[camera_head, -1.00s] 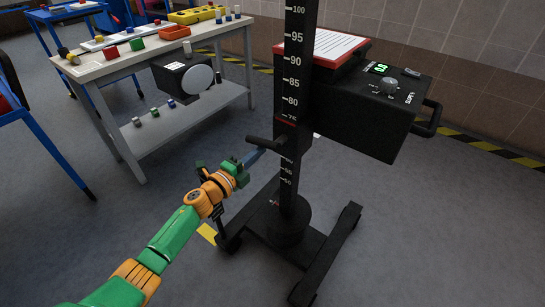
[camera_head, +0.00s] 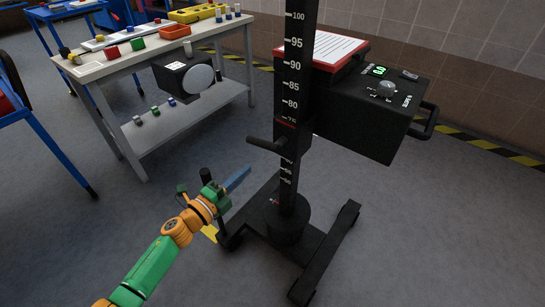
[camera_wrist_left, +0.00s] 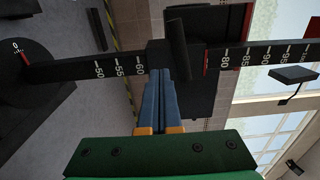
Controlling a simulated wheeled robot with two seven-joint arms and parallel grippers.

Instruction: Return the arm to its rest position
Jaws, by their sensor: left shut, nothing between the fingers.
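My left gripper (camera_head: 236,180) is shut and empty, its blue fingers together, in the head view's lower middle. It is left of the black sliding jack's column (camera_head: 298,85) and below the jack's side handle (camera_head: 264,145), apart from both. In the left wrist view, the shut fingers (camera_wrist_left: 159,100) point toward the column's scale (camera_wrist_left: 120,68), and the handle (camera_wrist_left: 177,50) lies beyond them. A red mark crosses the scale near 75. My right gripper does not show.
The jack's wheeled base (camera_head: 288,230) spreads over the floor. A black box (camera_head: 370,115) with a green display sits right of the column. A workbench (camera_head: 120,65) with coloured blocks stands at the left. Grey floor (camera_head: 110,225) is free at the lower left.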

